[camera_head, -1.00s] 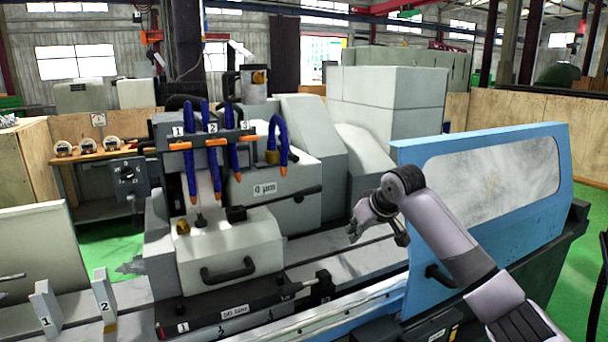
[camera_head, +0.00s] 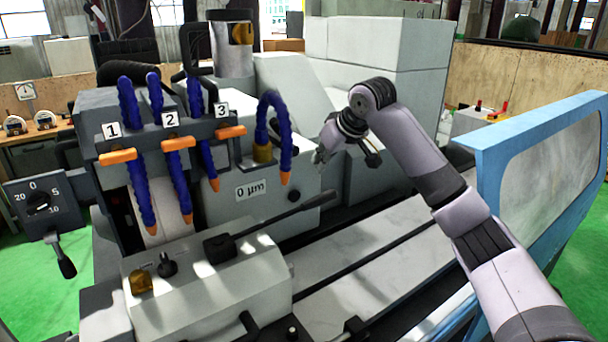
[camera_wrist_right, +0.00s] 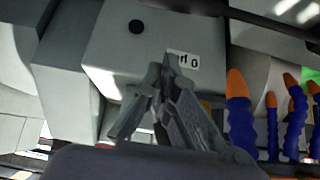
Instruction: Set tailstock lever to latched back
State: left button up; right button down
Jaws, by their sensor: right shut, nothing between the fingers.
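The tailstock lever (camera_head: 270,222) is a long black handle on top of the light grey tailstock housing (camera_head: 210,285). It slants up to the right from a black pivot block and ends in a thicker grip. My right gripper (camera_head: 318,158) is shut and empty. In the head view it appears above the lever's grip end, apart from it, in front of the grey wheel housing. The right wrist view shows its fingers (camera_wrist_right: 158,88) closed together, with a dark bar, probably the lever (camera_wrist_right: 245,18), crossing the top. My left gripper is not in view.
Blue coolant hoses (camera_head: 278,125) with orange tips and numbered orange valve levers (camera_head: 178,143) stand left of my right gripper. The blue guard door (camera_head: 540,140) is at the right, behind my right arm. The grey machine bed (camera_head: 385,245) has clear room beside the housing.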

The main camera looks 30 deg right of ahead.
jog(key=shift+s+r, duration=0.3)
jog(key=shift+s, duration=0.2)
pick_arm(q)
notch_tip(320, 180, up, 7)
jog(key=p, duration=0.6)
jog(key=shift+p, duration=0.4)
pick_arm(e)
notch_tip(320, 180, down, 8)
jog(key=w, duration=0.2)
jog(key=shift+w+a, duration=0.15)
jog(key=shift+w, duration=0.1)
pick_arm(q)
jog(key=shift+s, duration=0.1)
pick_arm(e)
jog(key=shift+w, duration=0.1)
jog(key=shift+a, duration=0.1)
